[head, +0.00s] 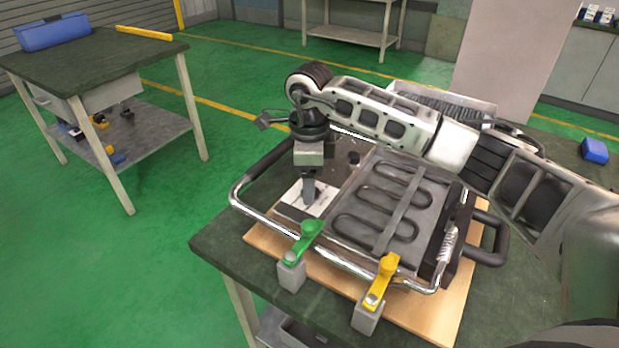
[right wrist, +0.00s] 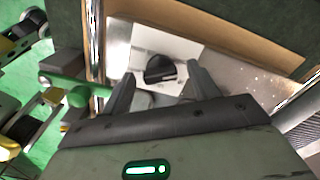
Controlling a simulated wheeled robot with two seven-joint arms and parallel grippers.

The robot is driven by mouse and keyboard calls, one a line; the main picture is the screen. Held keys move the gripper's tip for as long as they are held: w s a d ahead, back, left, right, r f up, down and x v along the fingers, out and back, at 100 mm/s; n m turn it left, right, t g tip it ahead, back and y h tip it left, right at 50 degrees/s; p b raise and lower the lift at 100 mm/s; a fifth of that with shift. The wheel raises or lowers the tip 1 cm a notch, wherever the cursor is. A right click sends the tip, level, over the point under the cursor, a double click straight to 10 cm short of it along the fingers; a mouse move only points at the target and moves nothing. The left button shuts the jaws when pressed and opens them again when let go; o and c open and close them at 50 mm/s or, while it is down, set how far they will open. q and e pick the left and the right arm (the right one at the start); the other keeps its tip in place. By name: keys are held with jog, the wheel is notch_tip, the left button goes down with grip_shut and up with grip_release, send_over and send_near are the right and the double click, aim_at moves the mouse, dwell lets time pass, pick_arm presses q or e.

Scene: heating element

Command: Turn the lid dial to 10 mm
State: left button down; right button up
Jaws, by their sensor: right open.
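The lid dial (right wrist: 160,69) is a black half-round knob on a white plate (right wrist: 184,47) in the right wrist view. In the head view the white plate (head: 294,194) shows at the left of the heating device (head: 385,205), and my gripper hides the dial. My right gripper (head: 308,198) points down over the plate. In the right wrist view its two fingers (right wrist: 162,88) are apart, with the dial just beyond and between them. I cannot tell whether they touch it. My left gripper is not in view.
A metal tube frame (head: 240,190) surrounds the device. A green-handled clamp (head: 307,238) and a yellow-handled clamp (head: 382,279) stand at the front edge. The device rests on a wooden board (head: 440,325) on a dark table. Another table (head: 100,58) stands at left.

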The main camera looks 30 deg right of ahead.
jog(key=shift+f, duration=0.25)
jog(key=c, duration=1)
jog(key=shift+m, duration=0.3)
jog(key=m, duration=1.1)
jog(key=shift+d, duration=0.1)
